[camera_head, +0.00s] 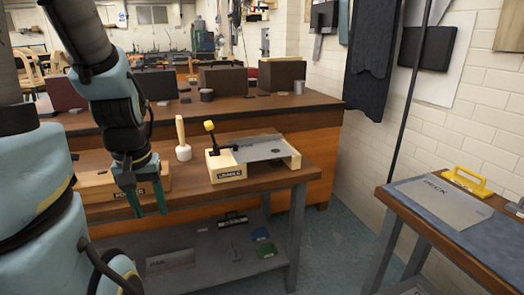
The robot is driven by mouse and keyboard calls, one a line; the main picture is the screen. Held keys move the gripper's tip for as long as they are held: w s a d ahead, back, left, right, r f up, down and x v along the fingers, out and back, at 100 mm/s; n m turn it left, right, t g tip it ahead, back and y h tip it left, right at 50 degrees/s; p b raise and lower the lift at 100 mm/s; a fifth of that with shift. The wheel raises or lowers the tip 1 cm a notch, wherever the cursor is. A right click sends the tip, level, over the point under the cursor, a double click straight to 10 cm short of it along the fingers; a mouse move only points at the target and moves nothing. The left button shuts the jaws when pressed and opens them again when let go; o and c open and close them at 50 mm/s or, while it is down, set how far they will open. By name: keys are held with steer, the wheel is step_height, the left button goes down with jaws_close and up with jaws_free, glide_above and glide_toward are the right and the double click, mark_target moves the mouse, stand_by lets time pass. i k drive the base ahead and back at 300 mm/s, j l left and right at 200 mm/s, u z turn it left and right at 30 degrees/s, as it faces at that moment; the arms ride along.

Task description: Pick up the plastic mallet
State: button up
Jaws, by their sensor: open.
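A mallet-like tool (182,140) with a pale wooden handle and a whitish head stands on the brown workbench (310,171), head down and handle up. I take it for the plastic mallet, but its material is hard to tell. My gripper (147,203) hangs left of it and nearer the camera, fingers pointing down. The fingers are apart with nothing seen between them. They overlap the view of a lettered wooden block (97,188) at the bench's front left; I cannot tell their exact distance from it.
Right of the mallet, a lettered wooden block (228,176) carries a black tool with a yellow end (209,126), beside a grey metal sheet (262,148). A higher counter (245,108) stands behind. A second table with a yellow-handled tool (468,181) is at the right.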

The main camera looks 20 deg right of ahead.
mark_target(183, 151)
steer(key=i+l+u, duration=0.3)
steer(key=l+u, duration=0.25)
steer(key=i+l+u, duration=0.3)
steer(key=l+u, duration=0.6)
steer(key=l, duration=0.15)
